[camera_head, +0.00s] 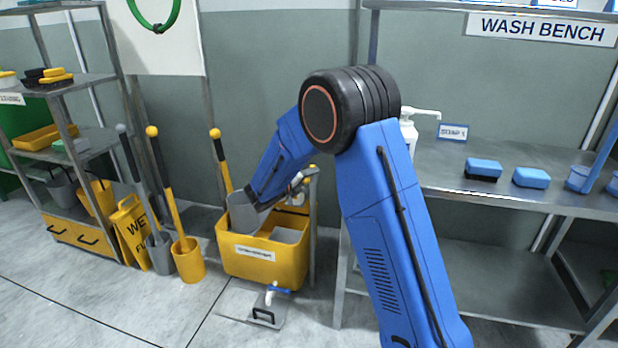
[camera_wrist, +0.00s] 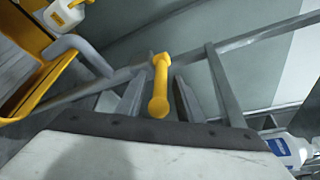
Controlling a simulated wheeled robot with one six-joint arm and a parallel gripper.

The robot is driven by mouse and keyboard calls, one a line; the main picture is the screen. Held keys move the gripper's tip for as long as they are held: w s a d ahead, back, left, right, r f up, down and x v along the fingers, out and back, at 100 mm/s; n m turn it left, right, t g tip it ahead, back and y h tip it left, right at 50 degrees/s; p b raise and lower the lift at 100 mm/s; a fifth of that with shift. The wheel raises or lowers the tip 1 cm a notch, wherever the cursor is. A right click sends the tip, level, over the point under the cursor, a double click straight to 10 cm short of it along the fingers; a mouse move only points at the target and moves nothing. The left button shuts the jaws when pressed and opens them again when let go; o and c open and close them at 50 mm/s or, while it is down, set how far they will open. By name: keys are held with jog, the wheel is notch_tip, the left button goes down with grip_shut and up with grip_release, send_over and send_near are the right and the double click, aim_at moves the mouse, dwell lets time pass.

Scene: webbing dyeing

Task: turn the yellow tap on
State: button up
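The yellow tap handle (camera_wrist: 161,84) stands in the middle of the wrist view, a rounded yellow lever with a knob at its near end. My gripper (camera_wrist: 158,97) is open, with one grey finger on each side of the handle and a small gap showing on both sides. In the head view my gripper (camera_head: 298,182) reaches down over the yellow mop bucket. A small yellow part (camera_head: 313,169), likely the tap, shows just beyond it on a grey post. My arm and gripper hide much of this spot.
The yellow mop bucket (camera_head: 262,262) stands on the floor below my gripper. The steel wash bench (camera_head: 450,178) is to the right, with a white pump bottle (camera_head: 408,135) and blue sponges. Yellow and grey mops and a wet-floor sign (camera_head: 133,232) stand left. A grey dustpan-like item (camera_head: 266,308) lies in front.

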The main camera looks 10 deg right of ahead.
grip_shut()
jog(key=shift+d, duration=0.1)
jog(key=shift+s+d+n+t+y, duration=0.15)
jog(key=shift+d+n+t+y, duration=0.2)
jog(key=shift+n+t+y, duration=0.4)
jog(key=shift+s+d+n+t+y, duration=0.15)
jog(key=shift+d+n+t+y, duration=0.15)
jog(key=shift+n+t+y, duration=0.4)
